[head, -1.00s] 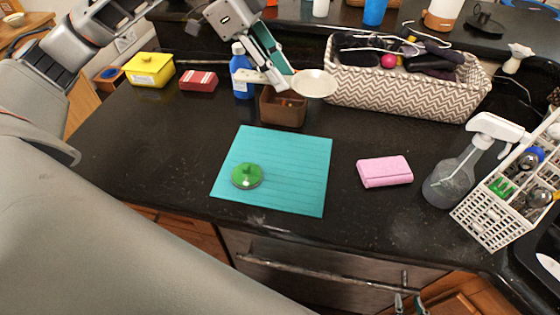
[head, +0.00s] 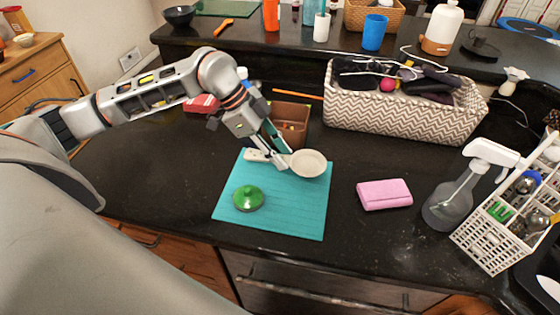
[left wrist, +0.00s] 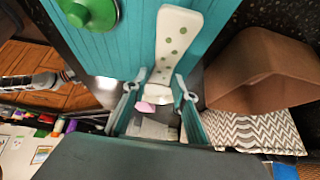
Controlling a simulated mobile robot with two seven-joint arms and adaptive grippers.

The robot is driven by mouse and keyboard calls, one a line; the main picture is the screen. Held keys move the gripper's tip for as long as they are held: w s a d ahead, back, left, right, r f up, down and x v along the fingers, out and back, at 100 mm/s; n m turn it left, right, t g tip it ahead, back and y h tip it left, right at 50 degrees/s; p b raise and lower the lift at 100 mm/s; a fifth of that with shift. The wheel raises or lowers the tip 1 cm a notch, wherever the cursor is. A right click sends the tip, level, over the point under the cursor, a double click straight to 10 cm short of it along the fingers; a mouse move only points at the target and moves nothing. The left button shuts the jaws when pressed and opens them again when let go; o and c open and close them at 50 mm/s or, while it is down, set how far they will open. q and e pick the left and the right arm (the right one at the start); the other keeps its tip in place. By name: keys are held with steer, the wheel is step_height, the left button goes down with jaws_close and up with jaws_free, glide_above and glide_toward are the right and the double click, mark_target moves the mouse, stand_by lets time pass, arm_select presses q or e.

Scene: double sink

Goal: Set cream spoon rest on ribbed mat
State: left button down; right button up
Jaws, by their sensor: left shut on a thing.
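The cream spoon rest (head: 308,163) is in the head view, with its round bowl to the right and its handle to the left. My left gripper (head: 275,157) is shut on it between bowl and handle. In the left wrist view its green-dotted handle (left wrist: 178,38) sticks out past the fingertips (left wrist: 160,88). It is over the far right part of the turquoise ribbed mat (head: 290,215); I cannot tell whether it touches the mat. A green lidded knob piece (head: 248,198) sits on the mat's left part, also in the left wrist view (left wrist: 92,10). My right gripper is out of view.
A brown box (head: 292,122) stands just behind the mat, close to my left gripper. A zigzag-patterned basket (head: 400,118) is behind on the right. A pink sponge (head: 384,194), a spray bottle (head: 450,200) and a white rack (head: 495,235) are to the right. The mat's front right is clear.

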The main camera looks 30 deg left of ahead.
arm_select(q)
step_height(320, 180, down, 3)
steer(key=shift+f, duration=0.2)
steer(key=c, duration=1.6)
jaws_free()
steer(key=shift+f, duration=0.1)
steer(key=b+v, duration=0.1)
steer(key=v, duration=1.1)
